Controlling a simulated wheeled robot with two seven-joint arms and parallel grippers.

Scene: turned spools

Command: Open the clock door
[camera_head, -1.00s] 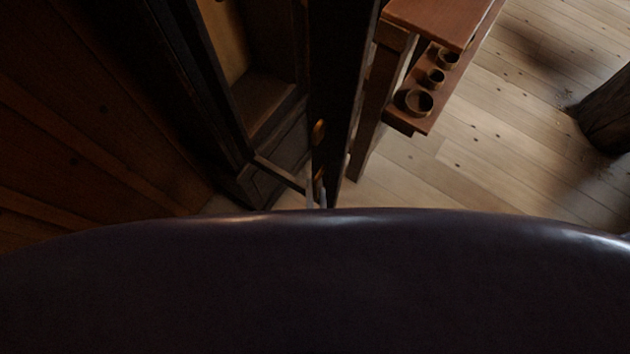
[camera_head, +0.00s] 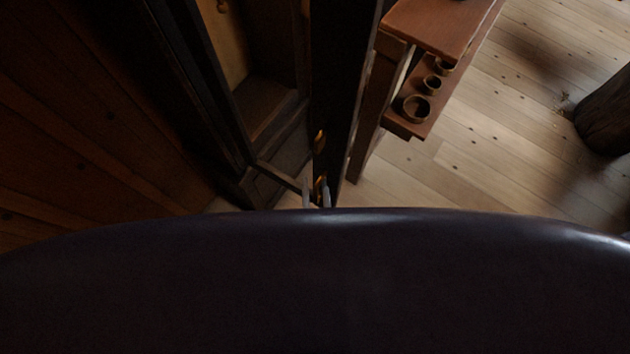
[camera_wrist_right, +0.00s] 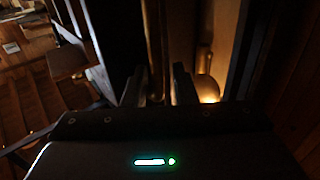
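The clock's dark case (camera_head: 205,85) stands at the left in the head view, and its interior shows. The clock door (camera_head: 340,70) is a dark upright panel, standing away from the case with a gap between them. Small brass fittings (camera_head: 319,140) show on its edge. My right gripper (camera_head: 316,193) is at the door's lower visible end, its two pale fingertips apart. In the right wrist view its fingers (camera_wrist_right: 159,88) are also apart, with brass rods (camera_wrist_right: 155,40) and a round brass piece (camera_wrist_right: 206,88) beyond. I cannot tell whether a finger touches the door. My left gripper is not in view.
A reddish wooden shelf unit (camera_head: 430,28) with several small round cups (camera_head: 416,109) stands just right of the door. A dark round post (camera_head: 608,115) is at the far right. Bare plank floor (camera_head: 480,150) lies between. My own dark body hides the lower head view.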

